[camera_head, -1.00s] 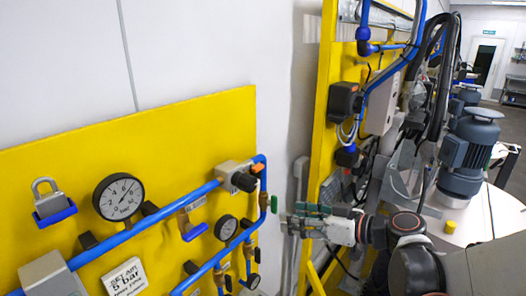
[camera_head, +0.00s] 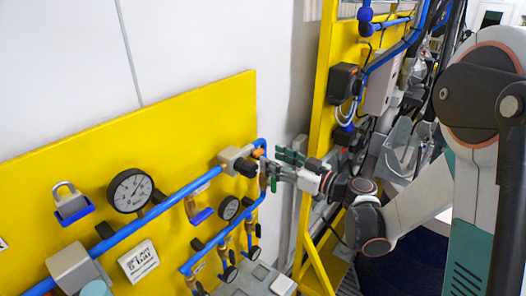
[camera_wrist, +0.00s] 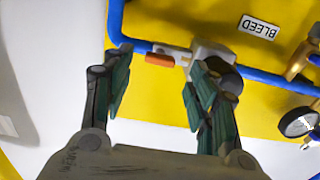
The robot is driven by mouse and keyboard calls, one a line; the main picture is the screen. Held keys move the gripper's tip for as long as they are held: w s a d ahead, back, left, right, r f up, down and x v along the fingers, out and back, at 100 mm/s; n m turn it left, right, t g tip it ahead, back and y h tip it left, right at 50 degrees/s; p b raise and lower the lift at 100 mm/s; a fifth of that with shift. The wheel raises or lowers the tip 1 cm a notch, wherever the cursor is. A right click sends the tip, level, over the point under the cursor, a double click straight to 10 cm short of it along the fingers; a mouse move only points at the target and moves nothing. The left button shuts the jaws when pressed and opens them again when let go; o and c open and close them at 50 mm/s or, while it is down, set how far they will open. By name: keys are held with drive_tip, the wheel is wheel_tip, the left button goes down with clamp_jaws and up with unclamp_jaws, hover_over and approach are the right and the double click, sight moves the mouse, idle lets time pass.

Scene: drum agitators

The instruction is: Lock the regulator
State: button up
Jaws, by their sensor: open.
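The regulator, a grey block (camera_head: 232,157) with a round black knob (camera_head: 246,167), sits on the blue pipe near the right end of the yellow panel. The wrist view also shows the grey block (camera_wrist: 207,50), with its dark knob (camera_wrist: 228,78) partly behind my right finger. An orange tab (camera_wrist: 160,59) lies between my fingertips in that view. A grey padlock (camera_head: 68,201) sits on a blue holder at the left. My gripper (camera_head: 276,166) is open and empty, just right of the regulator. I cannot tell whether a finger touches the knob.
The yellow panel (camera_head: 140,135) carries blue pipes, a large gauge (camera_head: 130,191), smaller gauges (camera_head: 229,208) and a "BLEED" label (camera_wrist: 259,27). A yellow post (camera_head: 322,110) with boxes and hoses stands right of my gripper. White wall lies above the panel.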

sight(261, 154)
drive_tip(key=shift+p+x, duration=0.45)
drive_tip(key=shift+x, duration=1.9)
drive_tip(key=c, duration=1.1)
